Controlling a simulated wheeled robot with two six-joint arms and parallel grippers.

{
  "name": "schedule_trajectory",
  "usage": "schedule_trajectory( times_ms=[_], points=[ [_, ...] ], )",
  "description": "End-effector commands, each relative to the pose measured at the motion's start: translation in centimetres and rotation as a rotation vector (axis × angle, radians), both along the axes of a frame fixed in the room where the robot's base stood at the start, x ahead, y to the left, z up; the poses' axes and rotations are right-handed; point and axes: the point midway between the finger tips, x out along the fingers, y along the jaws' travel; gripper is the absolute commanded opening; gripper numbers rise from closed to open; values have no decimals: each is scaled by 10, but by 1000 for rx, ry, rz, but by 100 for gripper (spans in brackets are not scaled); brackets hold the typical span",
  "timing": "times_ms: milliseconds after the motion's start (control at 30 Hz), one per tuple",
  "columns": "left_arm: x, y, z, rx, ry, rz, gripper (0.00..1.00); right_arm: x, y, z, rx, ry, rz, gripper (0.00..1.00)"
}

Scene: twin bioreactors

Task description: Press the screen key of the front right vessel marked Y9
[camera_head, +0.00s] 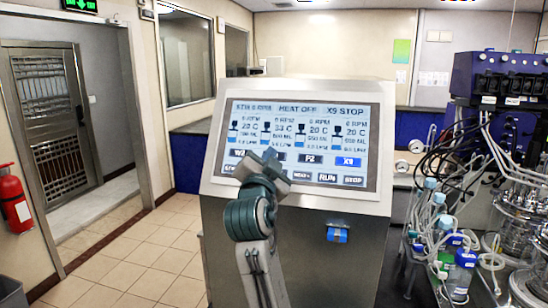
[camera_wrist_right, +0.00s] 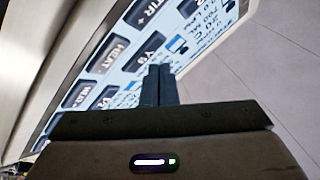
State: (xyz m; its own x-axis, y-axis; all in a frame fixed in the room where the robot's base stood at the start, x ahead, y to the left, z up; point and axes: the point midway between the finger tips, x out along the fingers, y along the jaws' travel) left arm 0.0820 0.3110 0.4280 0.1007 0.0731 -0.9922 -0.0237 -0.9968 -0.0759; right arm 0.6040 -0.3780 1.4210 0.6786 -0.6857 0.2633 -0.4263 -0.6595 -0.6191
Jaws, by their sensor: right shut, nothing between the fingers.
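The control screen (camera_head: 299,141) is on the sloped face of a grey console. Its row of vessel keys shows a W key (camera_head: 239,153), P2 (camera_head: 310,159) and X9 (camera_head: 348,162), which is lit blue. The key between W and P2 is mostly hidden behind my right gripper (camera_head: 270,156). In the wrist view the dark Y9 key (camera_wrist_right: 149,48) shows just beyond the fingertips of my right gripper (camera_wrist_right: 158,70). The fingers are shut and empty, close to the screen; I cannot tell whether they touch it. My left gripper is not in view.
Below the vessel keys is a lower key row with STOP (camera_head: 354,180). A blue fitting (camera_head: 337,235) sits on the console front. Glass vessels (camera_head: 517,225) and tubing crowd the bench at right. Open tiled floor (camera_head: 150,260) lies at left.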

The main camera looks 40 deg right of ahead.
Motion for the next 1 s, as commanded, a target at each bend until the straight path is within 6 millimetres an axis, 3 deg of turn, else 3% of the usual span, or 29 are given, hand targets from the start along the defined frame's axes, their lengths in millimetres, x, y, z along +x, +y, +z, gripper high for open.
schedule_trajectory(
  times_ms=[1000],
  points=[
    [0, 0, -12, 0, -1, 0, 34, 6, -7, -6, 0, 0, 0, 0]
  ],
)
